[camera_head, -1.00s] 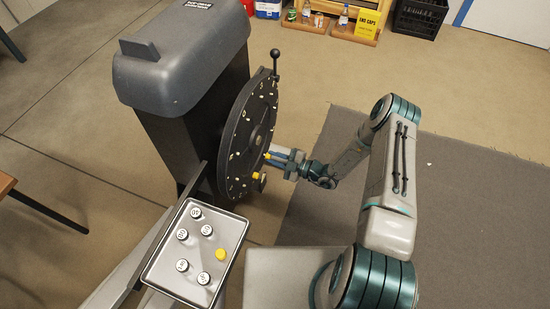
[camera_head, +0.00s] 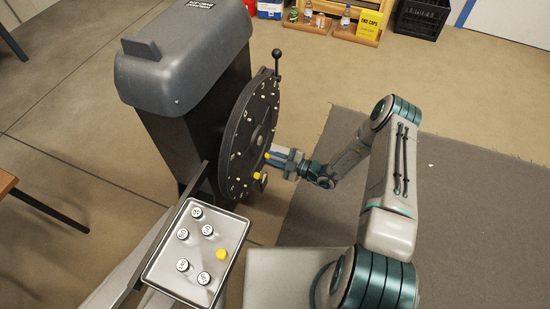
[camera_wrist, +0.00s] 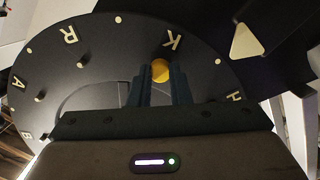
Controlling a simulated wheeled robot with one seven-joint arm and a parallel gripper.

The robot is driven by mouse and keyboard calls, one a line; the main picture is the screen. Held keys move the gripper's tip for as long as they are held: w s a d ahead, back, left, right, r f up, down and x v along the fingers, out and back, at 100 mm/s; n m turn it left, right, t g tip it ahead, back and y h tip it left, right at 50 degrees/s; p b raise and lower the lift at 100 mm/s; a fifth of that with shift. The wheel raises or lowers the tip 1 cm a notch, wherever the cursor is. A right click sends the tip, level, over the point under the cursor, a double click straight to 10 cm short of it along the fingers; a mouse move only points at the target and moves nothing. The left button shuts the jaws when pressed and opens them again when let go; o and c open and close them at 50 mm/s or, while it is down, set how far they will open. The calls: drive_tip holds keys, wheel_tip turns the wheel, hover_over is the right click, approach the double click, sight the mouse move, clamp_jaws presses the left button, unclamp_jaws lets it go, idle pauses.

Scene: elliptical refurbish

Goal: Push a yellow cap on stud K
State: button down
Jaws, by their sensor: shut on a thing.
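In the wrist view a yellow cap (camera_wrist: 160,71) sits between the two fingertips of my gripper (camera_wrist: 160,82), which is shut on it. The cap is just below the letter K on the black disc (camera_wrist: 105,60); stud K is hidden behind the cap or fingers. I cannot tell whether the cap touches the stud. In the head view my gripper (camera_head: 275,158) is at the right face of the disc (camera_head: 236,150), with the held cap (camera_head: 267,156) at its tips. Another yellow cap (camera_head: 257,176) is on the disc's lower edge.
A metal tray (camera_head: 168,278) at the front holds one yellow cap (camera_head: 221,254) and several white lettered caps (camera_head: 182,234). A black lever with a ball (camera_head: 277,53) stands at the disc's top. A grey-topped machine (camera_head: 185,60) is behind the disc.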

drive_tip(key=shift+a, duration=0.15)
drive_tip(key=c, duration=1.3)
unclamp_jaws()
drive_tip(key=p+v, duration=0.3)
drive_tip(key=v, duration=1)
drive_tip(key=shift+d, duration=0.4)
